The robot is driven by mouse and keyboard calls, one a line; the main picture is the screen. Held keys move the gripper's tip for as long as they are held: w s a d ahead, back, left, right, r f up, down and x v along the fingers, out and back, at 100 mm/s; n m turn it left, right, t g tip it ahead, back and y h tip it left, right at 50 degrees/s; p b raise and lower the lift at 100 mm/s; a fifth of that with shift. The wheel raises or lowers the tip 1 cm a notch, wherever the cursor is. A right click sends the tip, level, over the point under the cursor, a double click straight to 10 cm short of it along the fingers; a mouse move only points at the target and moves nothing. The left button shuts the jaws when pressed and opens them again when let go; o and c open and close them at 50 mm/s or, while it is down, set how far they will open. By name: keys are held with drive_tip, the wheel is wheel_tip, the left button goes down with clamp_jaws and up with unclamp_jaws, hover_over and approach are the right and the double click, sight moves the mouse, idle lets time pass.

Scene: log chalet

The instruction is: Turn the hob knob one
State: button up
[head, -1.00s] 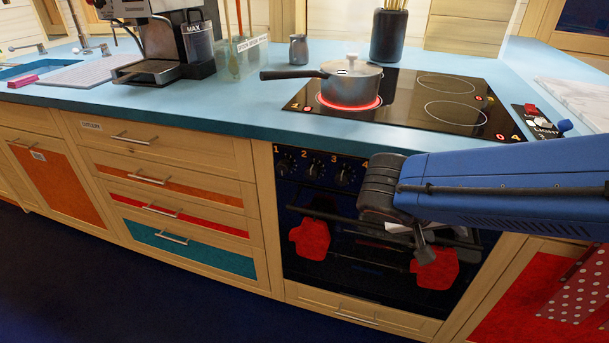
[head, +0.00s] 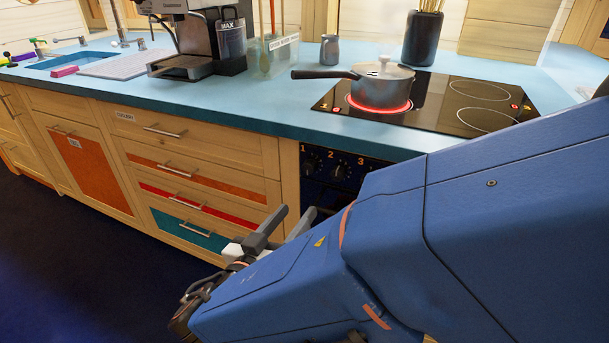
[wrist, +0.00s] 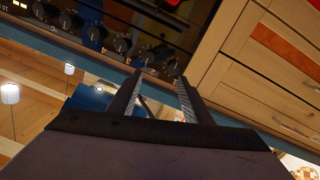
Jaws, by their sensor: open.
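Hob knob one (head: 309,165) is the leftmost dark knob on the oven's black front panel, beside the printed 1. Knob two (head: 338,172) is to its right; the rest of the row is hidden behind my arm. My gripper (head: 298,212) is open and empty, below knob one in the head view and apart from the panel as far as I can tell. In the wrist view the picture is upside down; my gripper's two fingers (wrist: 160,77) point toward the drawer end of the knob row, where knob one (wrist: 170,68) appears small and dark.
A saucepan (head: 381,86) stands on a glowing red ring of the black hob (head: 455,92). Wooden drawers (head: 205,165) are left of the oven. A coffee machine (head: 200,45) stands on the blue worktop (head: 275,107). The floor before the drawers is clear.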

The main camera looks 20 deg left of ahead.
sight(308, 170)
drive_tip(key=s+a+y, duration=0.2)
drive_tip(key=s+a, duration=0.1)
drive_tip(key=shift+t, duration=0.4)
drive_tip(key=w, duration=1.7)
drive_tip(key=shift+w+d+f, duration=0.1)
drive_tip(key=shift+w+d, duration=0.1)
drive_tip(key=shift+w, duration=0.2)
drive_tip(key=shift+c, duration=0.7)
drive_tip(key=c, duration=0.9)
